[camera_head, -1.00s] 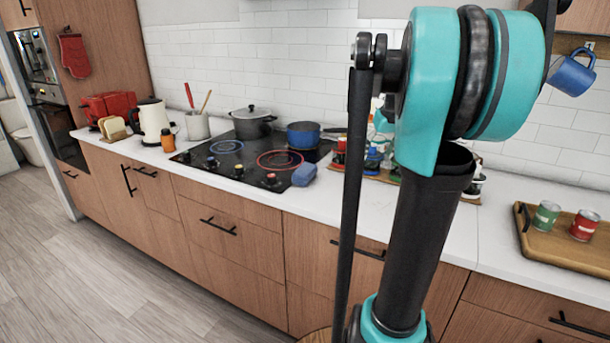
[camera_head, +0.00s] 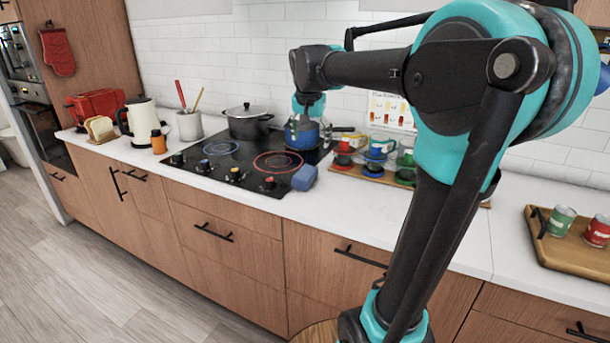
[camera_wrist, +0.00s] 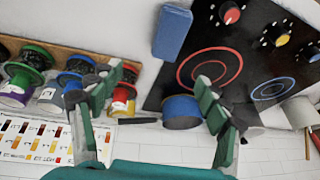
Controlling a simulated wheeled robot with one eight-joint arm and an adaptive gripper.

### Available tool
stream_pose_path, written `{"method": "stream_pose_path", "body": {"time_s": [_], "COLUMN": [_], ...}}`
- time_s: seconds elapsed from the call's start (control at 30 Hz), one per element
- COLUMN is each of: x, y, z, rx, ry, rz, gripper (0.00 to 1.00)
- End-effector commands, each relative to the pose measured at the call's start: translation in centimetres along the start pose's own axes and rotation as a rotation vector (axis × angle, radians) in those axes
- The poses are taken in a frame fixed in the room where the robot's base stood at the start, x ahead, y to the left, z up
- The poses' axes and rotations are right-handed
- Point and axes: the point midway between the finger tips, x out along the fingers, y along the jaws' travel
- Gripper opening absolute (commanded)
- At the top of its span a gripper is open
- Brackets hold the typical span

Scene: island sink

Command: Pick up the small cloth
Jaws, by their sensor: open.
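The small cloth looks like a blue folded pad (camera_head: 304,177) at the front right edge of the black cooktop, on the white counter. It also shows as a blue rectangle (camera_wrist: 172,32) near the top middle of the wrist view. My gripper (camera_head: 306,131) is in front of or above the blue pot in the head view, behind the cloth. In the wrist view my gripper (camera_wrist: 160,80) is open and empty, its green fingers wide apart. The cloth lies apart from both fingers.
The blue pot (camera_wrist: 182,112) is close to my right finger in the wrist view. The cooktop (camera_head: 225,170) has front knobs and a dark pot (camera_head: 247,123). The counter front right of the cloth is clear.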

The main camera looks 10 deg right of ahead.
Motion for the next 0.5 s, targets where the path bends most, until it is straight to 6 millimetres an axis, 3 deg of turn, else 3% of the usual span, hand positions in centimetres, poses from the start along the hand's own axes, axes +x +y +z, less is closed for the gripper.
{"method": "stream_pose_path", "body": {"time_s": [0.17,0.5], "x": [-0.1,6.0], "y": [-1.1,-1.0], "z": [0.7,0.5], "rx": [0.037,0.041], "ry": [0.011,0.01], "rz": [0.002,0.002], "gripper": [0.76,0.76]}}
